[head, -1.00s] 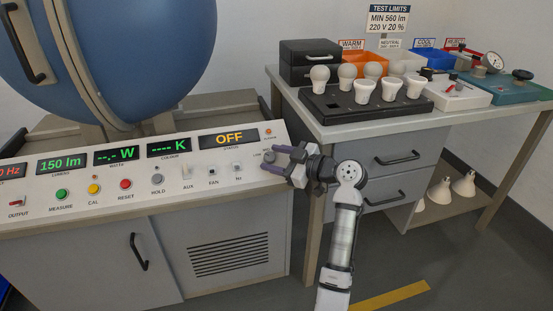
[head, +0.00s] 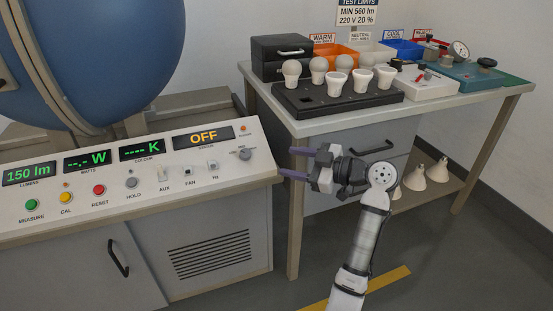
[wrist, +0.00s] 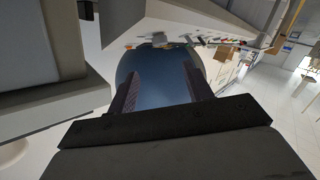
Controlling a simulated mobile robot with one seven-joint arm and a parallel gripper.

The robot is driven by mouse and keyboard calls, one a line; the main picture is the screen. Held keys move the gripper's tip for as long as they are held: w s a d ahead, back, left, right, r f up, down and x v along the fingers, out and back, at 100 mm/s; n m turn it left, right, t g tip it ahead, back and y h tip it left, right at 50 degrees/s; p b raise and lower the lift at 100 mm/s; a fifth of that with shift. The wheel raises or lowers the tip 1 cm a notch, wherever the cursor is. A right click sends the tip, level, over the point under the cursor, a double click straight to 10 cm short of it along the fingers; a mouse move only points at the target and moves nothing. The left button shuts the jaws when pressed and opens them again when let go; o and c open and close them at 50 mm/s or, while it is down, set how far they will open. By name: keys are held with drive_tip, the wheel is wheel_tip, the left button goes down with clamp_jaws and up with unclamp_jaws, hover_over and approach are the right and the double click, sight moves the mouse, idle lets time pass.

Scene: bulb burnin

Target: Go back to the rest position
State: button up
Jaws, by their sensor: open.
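My gripper (head: 297,163) is open and empty. In the head view it is in the air just right of the control panel's right end, in front of the bench. Its fingers point left toward the panel, apart from the rotary knob (head: 245,154). In the wrist view the two dark fingers (wrist: 160,95) stand apart, with the blue sphere (wrist: 155,70) beyond them and nothing between them. The control panel (head: 100,200) shows OFF on its status display (head: 203,138) and 150 lm on the lumens display (head: 29,173).
The bench (head: 310,128) stands behind and right of my gripper. It holds a black bulb tray (head: 330,104) with several bulbs, colored bins and a teal fixture (head: 475,76). Reflector bulbs (head: 438,171) sit on its lower shelf. The floor (head: 430,250) at right is clear.

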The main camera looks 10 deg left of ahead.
drive_tip(key=shift+s+d+r, duration=0.1)
drive_tip(key=shift+s+d, duration=0.1)
drive_tip(key=shift+d, duration=0.45)
drive_tip(key=shift+a, duration=0.1)
